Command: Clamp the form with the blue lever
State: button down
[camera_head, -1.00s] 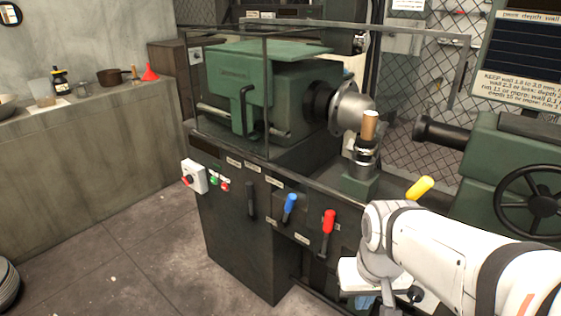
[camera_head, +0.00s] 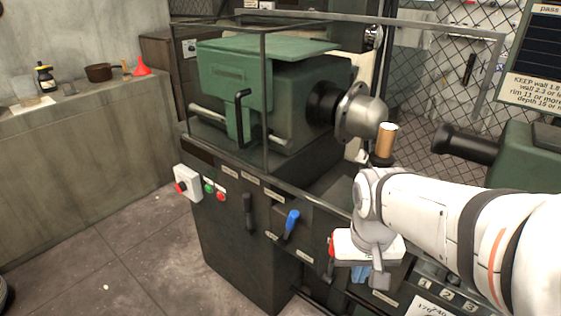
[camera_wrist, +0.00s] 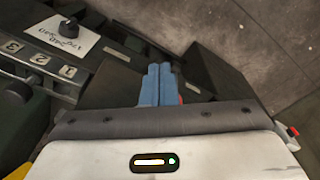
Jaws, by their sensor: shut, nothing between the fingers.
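The blue lever (camera_head: 291,222) stands on the front panel of the green lathe, left of my gripper and apart from it. The rounded metal form (camera_head: 361,113) sits on the lathe's spindle behind the guard frame. My gripper (camera_head: 362,278) is in front of the panel, to the right of and lower than the blue lever. In the wrist view its blue fingers (camera_wrist: 158,84) are together with nothing between them. The blue lever cannot be made out in the wrist view.
A red lever (camera_head: 332,246) is partly hidden right beside my gripper; a bit of red shows by the fingers in the wrist view. A black lever (camera_head: 248,211) and a switch box (camera_head: 188,182) are further left. The guard frame (camera_head: 266,100) rises above the panel. Floor space lies open at left.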

jog(key=w+a+r+m+h+p, duration=0.1)
jog(key=w+a+r+p, duration=0.1)
jog(key=w+a+r, duration=0.3)
jog(key=w+a+r+h+p, duration=0.1)
jog(key=w+r, duration=0.1)
jog(key=w, duration=0.4)
jog(key=w+a+r+m+h+p, duration=0.1)
jog(key=w+a+m+p, duration=0.1)
jog(key=w+a, duration=0.45)
jog(key=w+a+r+m+h+p, duration=0.1)
jog(key=w+a+m+h+p, duration=0.15)
jog(key=a, duration=0.65)
jog(key=w+a+r+m+h+p, duration=0.1)
jog(key=w+a+r+p, duration=0.1)
jog(key=w+a, duration=0.45)
jog(key=b, duration=0.2)
send_near(289, 227)
jog(key=shift+w+d+f, duration=1.35)
jog(key=shift+d+f, duration=0.1)
jog(key=shift+f, duration=0.25)
